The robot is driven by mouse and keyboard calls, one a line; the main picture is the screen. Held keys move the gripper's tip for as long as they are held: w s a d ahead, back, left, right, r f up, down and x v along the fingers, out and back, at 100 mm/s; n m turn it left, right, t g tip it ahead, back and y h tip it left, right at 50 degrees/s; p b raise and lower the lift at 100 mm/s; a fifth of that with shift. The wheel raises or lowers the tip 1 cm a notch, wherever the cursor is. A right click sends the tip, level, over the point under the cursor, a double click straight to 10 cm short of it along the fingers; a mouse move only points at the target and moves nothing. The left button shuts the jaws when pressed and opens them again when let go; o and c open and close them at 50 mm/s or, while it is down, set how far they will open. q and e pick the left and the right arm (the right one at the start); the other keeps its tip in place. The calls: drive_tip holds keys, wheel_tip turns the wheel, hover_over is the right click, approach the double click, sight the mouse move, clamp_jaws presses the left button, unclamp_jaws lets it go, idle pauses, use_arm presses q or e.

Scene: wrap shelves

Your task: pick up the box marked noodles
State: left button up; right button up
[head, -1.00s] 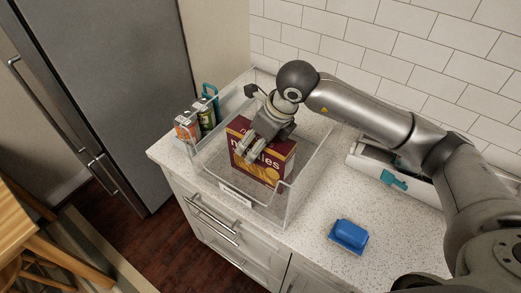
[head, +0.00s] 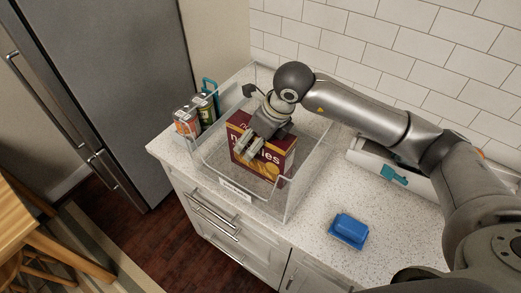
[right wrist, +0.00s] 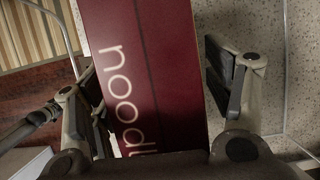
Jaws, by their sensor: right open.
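The dark red box marked noodles (head: 268,158) stands upright in a clear bin (head: 287,210) on the counter. My right gripper (head: 251,152) is over the box from above, and its fingers hide part of the lettering. In the right wrist view, the box (right wrist: 165,60) lies between the two open fingers (right wrist: 150,75). A gap shows between the box and the right-hand finger. The left-hand finger is close to the box's edge; I cannot tell whether it touches. My left gripper is not in view.
The bin's clear walls surround the box and gripper. Small cans (head: 186,122) stand in a holder to the left. A blue dish (head: 348,231) sits on the counter at front right. A white container with a teal latch (head: 393,175) lies behind it, below my arm.

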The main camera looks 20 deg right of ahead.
idle(0.5)
drive_tip(key=c, duration=1.2)
